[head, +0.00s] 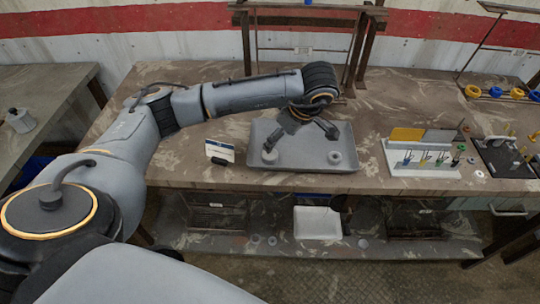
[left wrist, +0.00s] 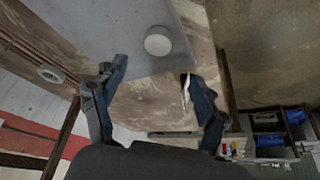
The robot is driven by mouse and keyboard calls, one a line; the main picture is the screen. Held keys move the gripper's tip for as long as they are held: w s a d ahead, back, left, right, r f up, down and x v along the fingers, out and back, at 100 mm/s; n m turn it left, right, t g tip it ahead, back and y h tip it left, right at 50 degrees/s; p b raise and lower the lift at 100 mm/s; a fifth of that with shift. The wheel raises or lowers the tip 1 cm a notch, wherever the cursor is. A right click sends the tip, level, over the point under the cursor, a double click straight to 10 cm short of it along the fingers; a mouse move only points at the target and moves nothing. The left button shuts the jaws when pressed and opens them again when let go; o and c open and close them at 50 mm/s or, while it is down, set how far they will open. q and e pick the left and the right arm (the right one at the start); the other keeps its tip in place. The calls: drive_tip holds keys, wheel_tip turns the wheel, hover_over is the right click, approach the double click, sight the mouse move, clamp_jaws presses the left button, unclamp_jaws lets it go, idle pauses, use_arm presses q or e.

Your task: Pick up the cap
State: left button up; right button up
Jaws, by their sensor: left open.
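My right gripper is not in view.
A white card (head: 219,150) stands left of the tray. A white rack (head: 425,170) with several small tools stands to the right, then a dark holder (head: 500,155). A metal frame (head: 303,20) rises behind the tray. Bare bench lies between tray and white rack.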

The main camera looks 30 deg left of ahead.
use_arm(q)
drive_tip(key=p, duration=0.1)
hover_over(270, 154)
drive_tip(key=d, duration=0.2)
drive_tip(key=f, duration=0.5)
drive_tip(key=shift+s+d, duration=0.15)
drive_tip(key=shift+s, duration=0.25)
drive_tip(key=shift+w+a+f+p, duration=0.1)
drive_tip(key=shift+a+f+p, duration=0.1)
drive_tip(key=shift+f+p, duration=0.25)
drive_tip(key=p+x, duration=0.1)
drive_tip(key=x, duration=0.2)
drive_tip(key=shift+w+a+f, duration=0.15)
drive_tip(key=shift+f, duration=0.1)
drive_tip(key=shift+a+f, duration=0.1)
drive_tip(key=shift+f, duration=0.25)
drive_tip(key=shift+c, duration=0.4)
drive_tip(key=c, duration=1.1)
